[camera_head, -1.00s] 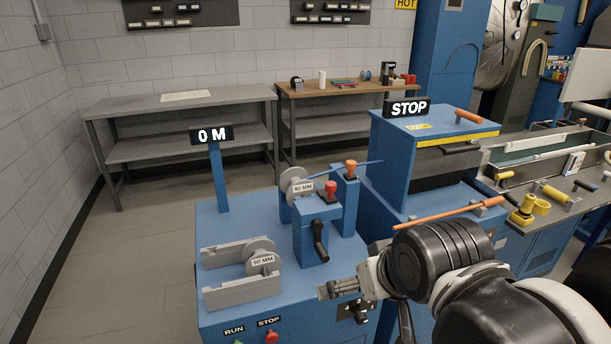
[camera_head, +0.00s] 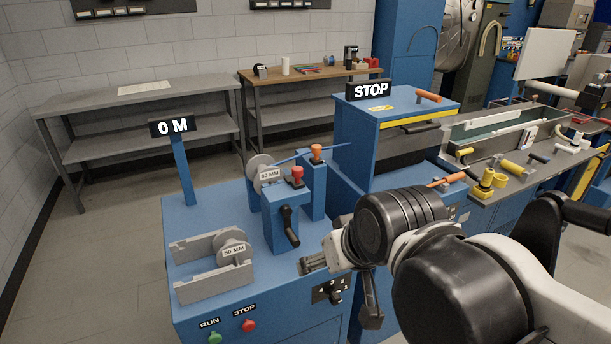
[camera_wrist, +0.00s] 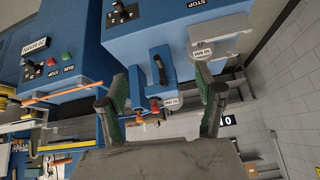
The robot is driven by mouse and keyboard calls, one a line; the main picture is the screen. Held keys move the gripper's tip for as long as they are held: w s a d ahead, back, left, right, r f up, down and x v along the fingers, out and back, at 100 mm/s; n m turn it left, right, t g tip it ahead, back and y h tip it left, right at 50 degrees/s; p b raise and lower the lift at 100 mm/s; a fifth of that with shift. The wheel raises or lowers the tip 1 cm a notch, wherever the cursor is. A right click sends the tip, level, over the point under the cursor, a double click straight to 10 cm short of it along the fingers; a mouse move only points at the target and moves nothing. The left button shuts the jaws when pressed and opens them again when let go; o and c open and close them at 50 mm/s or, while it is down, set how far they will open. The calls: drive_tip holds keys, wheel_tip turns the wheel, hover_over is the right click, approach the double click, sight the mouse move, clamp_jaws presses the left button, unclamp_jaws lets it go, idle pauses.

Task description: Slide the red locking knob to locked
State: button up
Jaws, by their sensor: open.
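The red knob (camera_head: 296,172) stands upright on top of a blue block (camera_head: 282,218) with a black crank handle (camera_head: 287,228) on its front. An orange-red knob (camera_head: 316,151) stands on a post just behind it. In the wrist view the red knob (camera_wrist: 155,105) shows between my fingers, with the orange-red knob (camera_wrist: 140,121) near it. My gripper (camera_head: 311,264) is in front of the block, to its lower right and below the knob, touching neither. In the wrist view my gripper (camera_wrist: 162,80) has its fingers wide apart with nothing held. Any lock markings are too small to read.
A grey spool holder (camera_head: 210,288) with a 50 MM spool is at left on the blue bench. Green (camera_head: 214,338) and red (camera_head: 249,325) buttons are on its front. A 0 M sign (camera_head: 176,126) stands behind. A blue cabinet (camera_head: 362,135) with a STOP sign is at right.

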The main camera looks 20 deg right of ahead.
drive_tip(key=w+m+y, duration=0.1)
drive_tip(key=w, duration=0.1)
drive_tip(key=w+m+y+b, duration=0.1)
drive_tip(key=w, duration=0.2)
drive_tip(key=w+f+m+y+b, duration=0.1)
drive_tip(key=w, duration=0.2)
drive_tip(key=shift+w+a, duration=0.1)
clamp_jaws()
drive_tip(key=w+d+m+t+y+b, duration=0.1)
drive_tip(key=w+d+m+y+b, duration=0.25)
drive_tip(key=w, duration=0.75)
drive_tip(key=w+d+f+m+t+y+b, duration=0.1)
drive_tip(key=w+d+t+y, duration=0.1)
drive_tip(key=d, duration=0.7)
drive_tip(key=w+d+f+m+t+y+b, duration=0.2)
drive_tip(key=w+d+t, duration=0.2)
drive_tip(key=d, duration=0.5)
drive_tip(key=shift+w+f, duration=0.15)
drive_tip(key=shift+w, duration=1)
drive_tip(key=shift+m, duration=0.25)
